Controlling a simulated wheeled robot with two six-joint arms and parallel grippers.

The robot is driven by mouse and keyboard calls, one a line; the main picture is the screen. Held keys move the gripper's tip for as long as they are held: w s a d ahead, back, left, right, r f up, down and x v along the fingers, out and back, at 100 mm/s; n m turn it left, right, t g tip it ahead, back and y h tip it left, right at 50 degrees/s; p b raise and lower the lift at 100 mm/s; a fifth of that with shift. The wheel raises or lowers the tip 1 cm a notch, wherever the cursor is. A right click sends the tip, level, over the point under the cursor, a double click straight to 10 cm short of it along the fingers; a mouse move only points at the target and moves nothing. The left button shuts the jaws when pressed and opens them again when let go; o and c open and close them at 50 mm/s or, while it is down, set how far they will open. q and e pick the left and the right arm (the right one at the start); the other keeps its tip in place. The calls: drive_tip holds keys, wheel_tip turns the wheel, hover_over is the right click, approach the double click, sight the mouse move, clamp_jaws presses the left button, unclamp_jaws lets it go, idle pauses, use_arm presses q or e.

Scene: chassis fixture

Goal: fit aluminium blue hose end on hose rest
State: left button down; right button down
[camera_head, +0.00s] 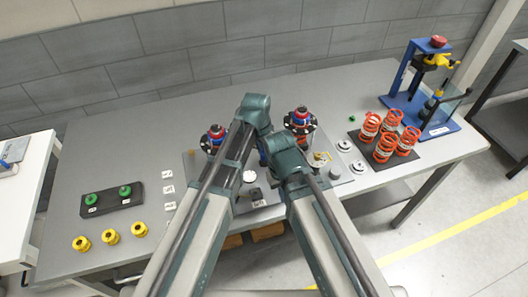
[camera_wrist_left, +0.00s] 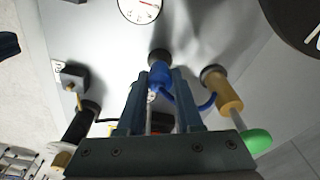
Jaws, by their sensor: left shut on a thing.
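In the left wrist view my left gripper (camera_wrist_left: 160,82) is shut on the blue hose end (camera_wrist_left: 159,73), which stands between its fingers with a dark round part at its far side. A thin blue hose (camera_wrist_left: 195,106) curves from it to a brass-coloured cylinder (camera_wrist_left: 228,98) on the right. A small dark block (camera_wrist_left: 73,76) with a white label stands at the left; I cannot tell whether it is the hose rest. In the head view a bit of blue (camera_head: 262,157) shows between my wrists. The jaws of my right gripper are hidden behind its own wrist.
A dial gauge (camera_wrist_left: 140,8) and a black disc (camera_wrist_left: 296,22) lie beyond the fingers. Two red-and-blue assemblies (camera_head: 300,119) stand on the table near my wrists. Orange springs (camera_head: 386,145) and a blue press (camera_head: 397,76) stand right; yellow rings (camera_head: 111,236) lie left.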

use_arm(q)
drive_tip(key=shift+f, duration=0.1)
use_arm(e)
drive_tip(key=shift+f, duration=0.1)
use_arm(q)
drive_tip(key=shift+f+b, duration=0.75)
drive_tip(key=shift+b, duration=0.1)
use_arm(e)
drive_tip(key=shift+f, duration=0.75)
use_arm(q)
drive_tip(key=shift+f, duration=0.2)
use_arm(e)
drive_tip(key=shift+f, duration=0.2)
use_arm(q)
drive_tip(key=c, duration=0.5)
unclamp_jaws()
drive_tip(key=shift+r, duration=0.15)
use_arm(e)
drive_tip(key=shift+r, duration=0.1)
use_arm(q)
wheel_tip(320, 180, up, 7)
drive_tip(key=p, duration=0.6)
drive_tip(key=shift+p, duration=0.4)
use_arm(e)
wheel_tip(320, 180, up, 7)
